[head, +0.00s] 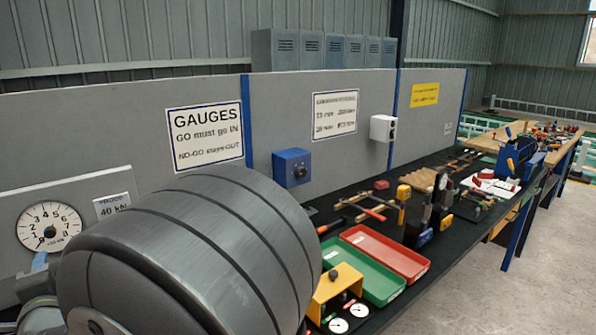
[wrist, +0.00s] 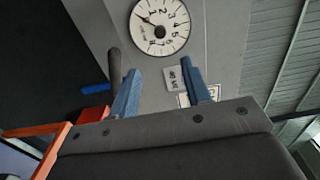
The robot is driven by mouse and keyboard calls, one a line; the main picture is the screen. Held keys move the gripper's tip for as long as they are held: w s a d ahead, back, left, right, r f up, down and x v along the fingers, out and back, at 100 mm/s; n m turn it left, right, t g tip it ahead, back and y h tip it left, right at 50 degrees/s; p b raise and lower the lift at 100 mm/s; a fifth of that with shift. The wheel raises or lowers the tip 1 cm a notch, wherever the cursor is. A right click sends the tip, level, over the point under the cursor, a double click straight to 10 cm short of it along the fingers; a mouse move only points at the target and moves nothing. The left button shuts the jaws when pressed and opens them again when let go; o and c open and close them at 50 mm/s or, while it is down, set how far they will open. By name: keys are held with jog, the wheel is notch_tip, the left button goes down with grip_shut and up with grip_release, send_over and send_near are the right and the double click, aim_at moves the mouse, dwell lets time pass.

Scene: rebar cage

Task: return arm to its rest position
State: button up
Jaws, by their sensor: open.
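My gripper (wrist: 163,90) shows in the wrist view as two blue fingers standing well apart, with nothing between them. Beyond them is the round white dial gauge (wrist: 160,26) on the grey panel. In the head view the same gauge (head: 49,227) is at the far left, beside a small 40 kN sign (head: 111,205). A large grey rounded link of my arm fills the lower left of the head view and hides part of the bench. A small blue piece just below the gauge may be a fingertip; I cannot tell.
The black-topped bench (head: 455,225) holds a green tray (head: 368,268), a red tray (head: 390,250), a yellow block (head: 336,283) and several tools. A blue box (head: 292,168) is on the panel. In the wrist view, an orange frame (wrist: 52,145) and a dark bar (wrist: 114,66) are near the fingers.

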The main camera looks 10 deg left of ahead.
aim_at(50, 233)
jog(key=x, duration=1.7)
jog(key=shift+f, duration=0.1)
jog(key=shift+d, duration=0.15)
jog(key=m, duration=0.4)
jog(key=shift+m, duration=0.3)
jog(key=m, duration=0.3)
jog(key=shift+m, duration=0.4)
jog(key=m, duration=0.4)
jog(key=shift+m, duration=1.7)
dwell(0.4)
